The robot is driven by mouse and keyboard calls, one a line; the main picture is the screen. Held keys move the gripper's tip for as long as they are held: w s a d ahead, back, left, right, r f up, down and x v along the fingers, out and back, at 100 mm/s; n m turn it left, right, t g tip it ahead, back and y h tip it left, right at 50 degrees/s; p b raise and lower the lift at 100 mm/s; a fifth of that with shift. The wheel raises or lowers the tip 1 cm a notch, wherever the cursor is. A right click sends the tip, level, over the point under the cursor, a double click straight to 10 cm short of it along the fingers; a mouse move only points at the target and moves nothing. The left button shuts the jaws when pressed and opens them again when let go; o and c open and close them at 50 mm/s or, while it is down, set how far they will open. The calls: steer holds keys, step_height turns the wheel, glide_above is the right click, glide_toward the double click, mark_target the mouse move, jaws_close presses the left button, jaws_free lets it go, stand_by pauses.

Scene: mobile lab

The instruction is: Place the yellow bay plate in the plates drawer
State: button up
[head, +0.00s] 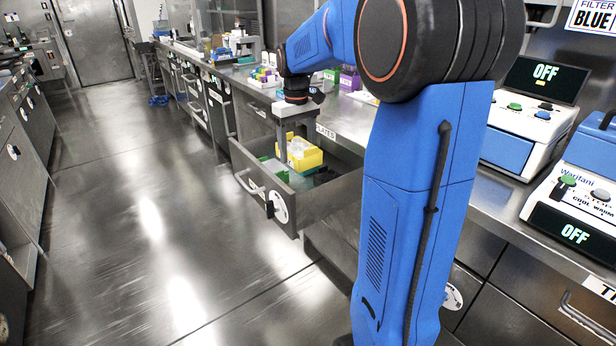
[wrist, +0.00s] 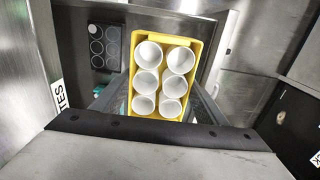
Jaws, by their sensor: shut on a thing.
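The yellow bay plate (head: 307,159) is a small yellow block with white round wells. In the wrist view the yellow plate (wrist: 158,122) shows several white wells and sits between the fingers. My gripper (head: 296,145) points down and is shut on it. The plates drawer (head: 315,204) is pulled out under the bench, with its label on the bench edge above. The plate is over or within the drawer opening; I cannot tell whether it touches the drawer floor.
A dark plate with round wells (wrist: 104,47) lies in the drawer beside the yellow plate, and something green (head: 283,175) is also inside. The bench (head: 345,122) overhangs the drawer's back. Two white-and-blue machines reading OFF (head: 530,125) stand at right. The floor (head: 140,230) at left is clear.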

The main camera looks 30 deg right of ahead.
step_height(320, 180, down, 17)
steer(key=shift+s, duration=0.1)
stand_by(0.8)
steer(key=shift+f, duration=0.1)
steer(key=o, duration=1.1)
step_height(320, 180, up, 12)
steer(key=shift+r, duration=0.15)
